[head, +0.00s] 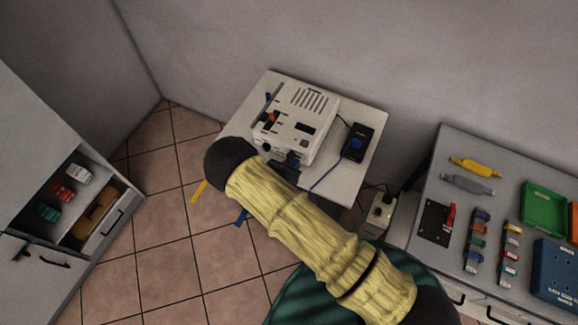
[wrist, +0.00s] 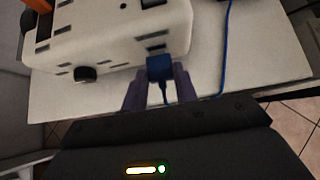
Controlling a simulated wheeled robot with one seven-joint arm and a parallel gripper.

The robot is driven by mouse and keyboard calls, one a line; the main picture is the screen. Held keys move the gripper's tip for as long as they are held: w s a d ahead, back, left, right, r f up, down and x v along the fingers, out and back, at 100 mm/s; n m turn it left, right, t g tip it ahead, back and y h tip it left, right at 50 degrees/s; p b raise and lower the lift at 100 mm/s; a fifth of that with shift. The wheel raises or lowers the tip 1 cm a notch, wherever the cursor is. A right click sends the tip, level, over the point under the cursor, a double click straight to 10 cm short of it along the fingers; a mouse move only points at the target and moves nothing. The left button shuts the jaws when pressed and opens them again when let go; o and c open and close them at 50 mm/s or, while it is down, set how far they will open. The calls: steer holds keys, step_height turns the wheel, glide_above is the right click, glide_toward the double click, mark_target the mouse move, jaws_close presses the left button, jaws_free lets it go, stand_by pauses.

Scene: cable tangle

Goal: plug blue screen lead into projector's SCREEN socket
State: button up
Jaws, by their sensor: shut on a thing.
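The white projector (head: 305,135) stands on a small white table; its near side fills the top of the wrist view (wrist: 110,40). My gripper (wrist: 160,82) is shut on the blue plug (wrist: 158,67) of a lead, one finger on each side. The plug is right at the projector's near face, close to its right end. I cannot tell whether it sits in a socket or only lies against the face. A blue lead (wrist: 227,55) runs over the table to the right. In the head view my gripper is largely hidden behind my arm, and the SCREEN label cannot be read.
A black box (head: 358,141) with a blue lead stands right of the projector on the table (head: 345,183). A power strip (head: 379,212) is below. A workbench (head: 445,150) with tools and bins is at right. An open cabinet (head: 40,130) is at left; tiled floor lies between.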

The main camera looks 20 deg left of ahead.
steer(key=shift+w+b, duration=0.4)
steer(key=shift+w, duration=0.35)
steer(key=o, duration=1.1)
steer(key=shift+o, duration=0.2)
steer(key=shift+s+r, duration=0.3)
steer(key=shift+s, duration=0.15)
steer(key=b+v, duration=0.1)
steer(key=v, duration=1.5)
steer(key=shift+r, duration=0.25)
